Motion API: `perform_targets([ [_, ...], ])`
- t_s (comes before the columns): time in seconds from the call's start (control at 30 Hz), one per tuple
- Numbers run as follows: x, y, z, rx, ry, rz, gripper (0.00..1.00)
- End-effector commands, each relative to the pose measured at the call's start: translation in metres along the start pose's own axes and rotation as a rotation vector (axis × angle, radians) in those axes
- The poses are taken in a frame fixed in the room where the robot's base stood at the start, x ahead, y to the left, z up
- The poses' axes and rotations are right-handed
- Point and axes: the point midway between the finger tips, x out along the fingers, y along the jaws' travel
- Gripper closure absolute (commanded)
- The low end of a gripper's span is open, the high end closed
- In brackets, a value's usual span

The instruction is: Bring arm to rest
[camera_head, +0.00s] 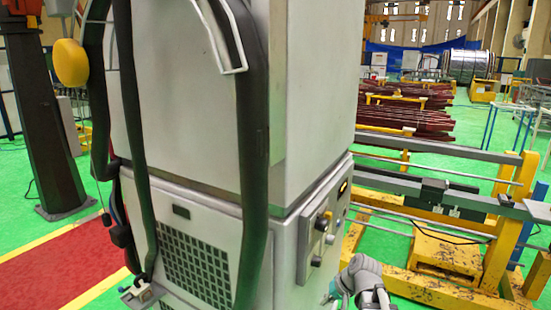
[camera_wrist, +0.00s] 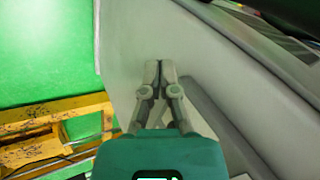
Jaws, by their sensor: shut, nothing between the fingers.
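My gripper (camera_wrist: 159,68) points away from the camera in the wrist view, with its two grey fingers together at the tips and nothing between them. Behind the fingers is a pale grey surface, which looks like the cabinet's side; I cannot tell whether they touch it. In the head view part of my arm (camera_head: 363,277) shows at the bottom, beside the lower right of the grey cabinet (camera_head: 185,90). The fingers cannot be made out clearly there.
The cabinet has a knob panel (camera_head: 318,238) and thick black hoses (camera_head: 254,150). A yellow frame (camera_head: 505,225) with grey rails stands at the right. Dark red bars (camera_head: 405,110) lie behind it. Green floor (camera_head: 25,200) and a red walkway (camera_head: 60,262) are open at the left.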

Motion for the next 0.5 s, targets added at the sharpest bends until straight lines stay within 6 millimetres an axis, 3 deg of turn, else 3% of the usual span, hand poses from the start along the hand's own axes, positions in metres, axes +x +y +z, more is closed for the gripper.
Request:
perform_targets([
  [0.03, 0.002, 0.002, 0.017, -0.024, -0.026, 0.056, 1.0],
  [0.2, 0.003, 0.018, 0.055, -0.092, -0.106, 0.256, 1.0],
  [0.5, -0.006, 0.037, 0.088, -0.152, -0.177, 0.474, 1.0],
])
